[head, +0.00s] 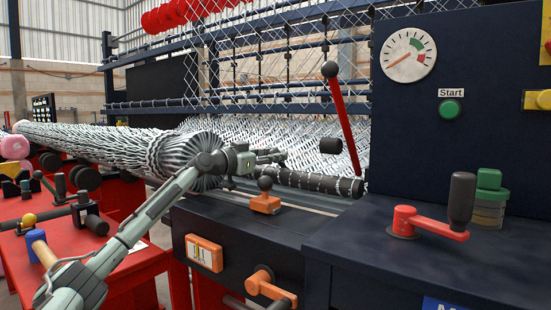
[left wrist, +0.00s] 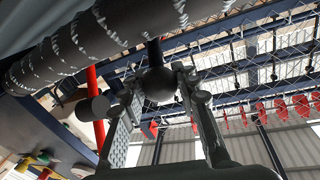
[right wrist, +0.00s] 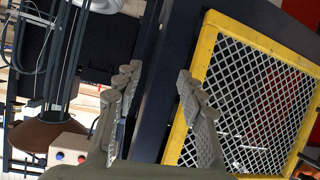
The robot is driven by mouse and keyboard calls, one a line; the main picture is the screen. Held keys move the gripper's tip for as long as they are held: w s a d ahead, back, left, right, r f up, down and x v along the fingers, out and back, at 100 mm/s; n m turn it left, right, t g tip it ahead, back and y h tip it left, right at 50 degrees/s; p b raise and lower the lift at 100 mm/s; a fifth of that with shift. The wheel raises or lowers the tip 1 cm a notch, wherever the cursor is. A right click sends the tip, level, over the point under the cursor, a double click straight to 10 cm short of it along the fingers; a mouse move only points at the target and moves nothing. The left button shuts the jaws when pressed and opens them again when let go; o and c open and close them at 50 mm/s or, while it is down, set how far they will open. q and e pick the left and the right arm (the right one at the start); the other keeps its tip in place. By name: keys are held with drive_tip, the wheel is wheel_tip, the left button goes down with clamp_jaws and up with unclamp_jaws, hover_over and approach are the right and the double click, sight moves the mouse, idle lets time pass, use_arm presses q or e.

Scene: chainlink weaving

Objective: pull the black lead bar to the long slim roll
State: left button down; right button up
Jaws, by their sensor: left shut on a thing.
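The black lead bar (head: 318,184), dotted with white wire ends, lies along the front edge of the woven mesh in the head view. The long slim roll (head: 125,148) of grey-white chainlink runs in from the left, its near end beside my left gripper. My left gripper (head: 272,157) is just above the bar's left part. In the left wrist view its fingers are shut on a black ball knob (left wrist: 158,84) on a short stem at the bar (left wrist: 95,38).
A red lever (head: 343,120) with a black ball and a dark cylinder (head: 330,146) stand just behind the bar. An orange block (head: 265,204) with a black knob sits below the gripper. A yellow-framed mesh guard (right wrist: 190,120) is close to my right gripper.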

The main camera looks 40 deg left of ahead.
use_arm(q)
drive_tip(key=shift+d+f, duration=0.1)
drive_tip(key=shift+f, duration=0.1)
drive_tip(key=c, duration=1.5)
unclamp_jaws()
drive_tip(key=shift+c, duration=0.2)
drive_tip(key=o, duration=0.4)
drive_tip(key=shift+s+r, duration=0.15)
drive_tip(key=shift+s, duration=0.1)
drive_tip(key=s, duration=0.8)
drive_tip(key=s+a, duration=0.1)
drive_tip(key=s, duration=0.3)
drive_tip(key=shift+a, duration=0.1)
